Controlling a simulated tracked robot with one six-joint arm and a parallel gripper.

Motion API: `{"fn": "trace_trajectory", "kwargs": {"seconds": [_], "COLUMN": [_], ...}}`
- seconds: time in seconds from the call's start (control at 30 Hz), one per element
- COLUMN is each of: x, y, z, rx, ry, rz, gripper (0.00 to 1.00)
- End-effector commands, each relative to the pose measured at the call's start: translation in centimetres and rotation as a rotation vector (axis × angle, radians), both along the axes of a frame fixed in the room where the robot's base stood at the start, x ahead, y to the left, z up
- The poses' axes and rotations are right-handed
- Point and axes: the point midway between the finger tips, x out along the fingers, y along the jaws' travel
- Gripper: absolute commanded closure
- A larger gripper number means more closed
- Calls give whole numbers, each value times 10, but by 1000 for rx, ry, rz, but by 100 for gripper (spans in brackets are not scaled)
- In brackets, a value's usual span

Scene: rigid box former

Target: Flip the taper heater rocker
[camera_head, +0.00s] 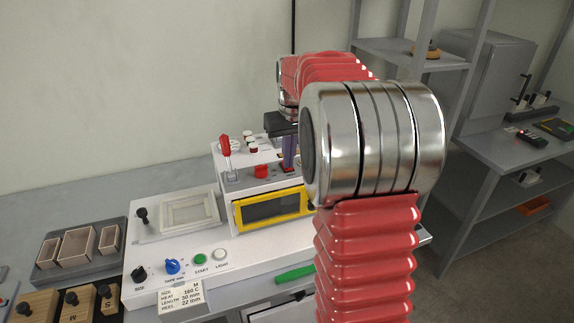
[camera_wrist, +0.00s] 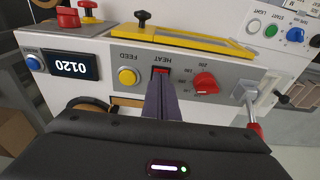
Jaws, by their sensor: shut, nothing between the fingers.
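The heater rocker (camera_wrist: 161,70) is a small red switch in a dark frame beside the HEAT label, on the upper panel of the white machine. In the wrist view, which is upside down, only its far edge shows past my fingertips. My gripper (camera_wrist: 160,82) is shut and empty, with the fingers together and their tips at the rocker, covering most of it. I cannot tell whether they touch it or which way it is tipped. In the head view, my gripper (camera_head: 288,164) points down at the panel, and a bit of red shows below its tips.
Near the rocker are a red dial (camera_wrist: 206,83), a yellow FEED button (camera_wrist: 127,77), a digital display (camera_wrist: 70,66) and a red-tipped lever (camera_head: 226,148). A yellow-framed window (camera_head: 270,210) sits lower on the machine. Trays (camera_head: 45,277) stand at left.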

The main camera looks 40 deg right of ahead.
Motion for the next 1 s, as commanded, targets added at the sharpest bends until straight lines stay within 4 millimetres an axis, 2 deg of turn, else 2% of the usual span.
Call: {"fn": "trace_trajectory", "kwargs": {"seconds": [1.0], "x": [0], "y": [0], "z": [57], "rx": [0], "ry": [-1], "rz": [1], "gripper": [100]}}
